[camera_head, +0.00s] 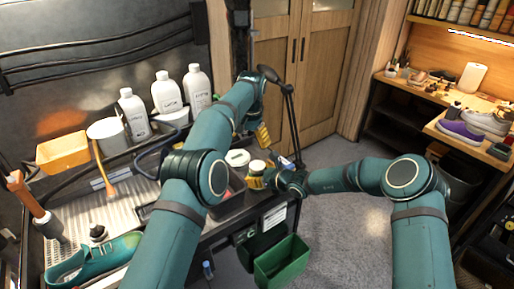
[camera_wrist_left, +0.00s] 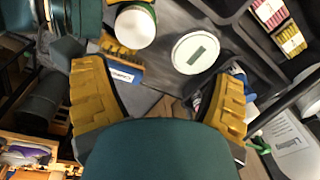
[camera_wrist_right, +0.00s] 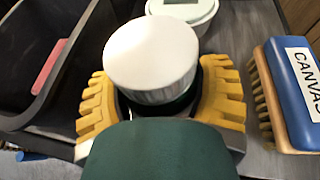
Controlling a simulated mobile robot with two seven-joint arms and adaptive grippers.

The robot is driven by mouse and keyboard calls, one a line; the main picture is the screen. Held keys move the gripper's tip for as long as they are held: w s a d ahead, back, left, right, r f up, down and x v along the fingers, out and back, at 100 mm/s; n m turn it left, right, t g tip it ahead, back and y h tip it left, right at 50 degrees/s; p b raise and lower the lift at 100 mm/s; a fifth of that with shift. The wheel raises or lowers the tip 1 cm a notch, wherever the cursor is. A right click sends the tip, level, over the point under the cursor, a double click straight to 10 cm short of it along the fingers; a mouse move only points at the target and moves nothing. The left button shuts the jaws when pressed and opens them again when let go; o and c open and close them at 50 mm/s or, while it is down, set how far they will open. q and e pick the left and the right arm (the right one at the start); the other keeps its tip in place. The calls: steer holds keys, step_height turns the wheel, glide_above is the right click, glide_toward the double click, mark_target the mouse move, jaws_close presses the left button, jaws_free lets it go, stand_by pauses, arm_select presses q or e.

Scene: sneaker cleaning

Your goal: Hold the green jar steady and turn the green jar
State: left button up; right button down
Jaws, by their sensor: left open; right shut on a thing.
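The green jar with a white ribbed lid stands upright between the yellow fingers of my right gripper (camera_wrist_right: 160,100); its lid (camera_wrist_right: 150,55) fills the middle of the right wrist view. Most of its green body is hidden by the fingers and palm. In the head view the jar (camera_head: 257,167) is at the table's right part, with my right gripper (camera_head: 256,181) around it. The jar (camera_wrist_left: 135,26) is at the top of the left wrist view. My left gripper (camera_wrist_left: 158,100) is open and empty, above the table and apart from the jar.
A second white-lidded tub (camera_head: 237,157) stands beside the jar; it also shows in the left wrist view (camera_wrist_left: 195,53). A blue brush labelled CANVAS (camera_wrist_right: 293,90) lies to the right. A dark tray (camera_wrist_right: 35,60) is on the left. White bottles (camera_head: 166,92) stand behind.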

mark_target(257, 165)
arm_select(q)
steer(key=m, duration=1.2)
steer(key=shift+s+d+f, duration=0.1)
steer(key=shift+d, duration=0.1)
steer(key=m, duration=0.4)
steer(key=d+m, duration=0.1)
steer(key=m, duration=0.2)
steer(key=shift+s+f, duration=0.3)
steer(key=shift+f, duration=0.1)
steer(key=m, duration=0.3)
steer(key=shift+s+d+f+m+g, duration=0.15)
steer(key=shift+f+m+g, duration=0.05)
steer(key=shift+m+g, duration=0.1)
steer(key=m, duration=0.4)
steer(key=shift+s+d+f, duration=0.2)
steer(key=shift+d, duration=0.1)
steer(key=shift+f+m+h, duration=0.3)
steer(key=shift+f+m, duration=0.05)
steer(key=shift+m, duration=0.05)
step_height(257, 165, down, 7)
steer(key=shift+f, duration=0.2)
